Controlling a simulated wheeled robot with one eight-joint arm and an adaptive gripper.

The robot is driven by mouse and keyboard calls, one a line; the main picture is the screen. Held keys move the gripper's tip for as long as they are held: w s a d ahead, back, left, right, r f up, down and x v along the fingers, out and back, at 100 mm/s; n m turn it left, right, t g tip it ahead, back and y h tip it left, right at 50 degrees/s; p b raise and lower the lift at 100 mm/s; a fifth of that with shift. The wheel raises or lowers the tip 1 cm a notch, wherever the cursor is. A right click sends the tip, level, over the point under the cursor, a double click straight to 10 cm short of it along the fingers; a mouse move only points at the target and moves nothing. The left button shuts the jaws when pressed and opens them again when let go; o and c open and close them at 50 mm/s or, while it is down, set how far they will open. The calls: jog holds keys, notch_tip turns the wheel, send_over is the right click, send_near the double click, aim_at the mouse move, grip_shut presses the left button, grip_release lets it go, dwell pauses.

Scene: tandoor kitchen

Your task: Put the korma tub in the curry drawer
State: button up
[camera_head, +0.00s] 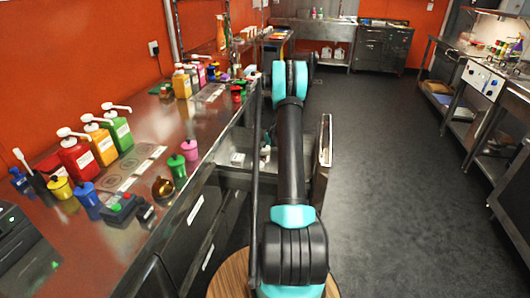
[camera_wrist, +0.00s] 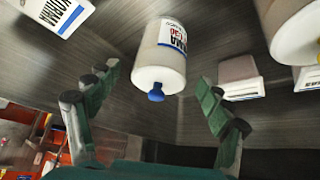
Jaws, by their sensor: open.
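A white cylindrical tub (camera_wrist: 160,60) with a blue knob on its end and a label ending in "MA", which looks like the korma tub, shows in the wrist view. My gripper (camera_wrist: 152,98) is open, its two dark green fingers spread to either side of the tub's knobbed end. No finger visibly touches it. An open metal drawer (camera_head: 325,150) stands out from the counter in the head view, partly hidden by my arm. I cannot tell whether it is the curry drawer. My gripper is mostly hidden behind my arm in the head view.
The wrist view shows another white tub (camera_wrist: 290,28) at upper right and white label blocks (camera_wrist: 60,14) and (camera_wrist: 240,88) on the metal surface. Pump bottles (camera_head: 76,155) and several small colored pots line the counter (camera_head: 130,240). The dark floor (camera_head: 400,190) at right is clear.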

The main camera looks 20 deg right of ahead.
jog(key=v, duration=0.7)
jog(key=s+a+r+g, duration=0.1)
jog(key=s+a+r, duration=0.6)
jog(key=s+a, duration=0.25)
jog(key=s+a+r, duration=0.8)
jog(key=s, duration=0.3)
jog(key=s+a+f, duration=0.1)
jog(key=s+a, duration=0.2)
jog(key=s, duration=0.9)
jog(key=s+a+f+m+g, duration=0.1)
jog(key=s+a, duration=0.3)
jog(key=s, duration=0.9)
jog(key=shift+s+a+f+h, duration=0.25)
jog(key=shift+s+a+h, duration=0.05)
jog(key=shift+s+h, duration=0.1)
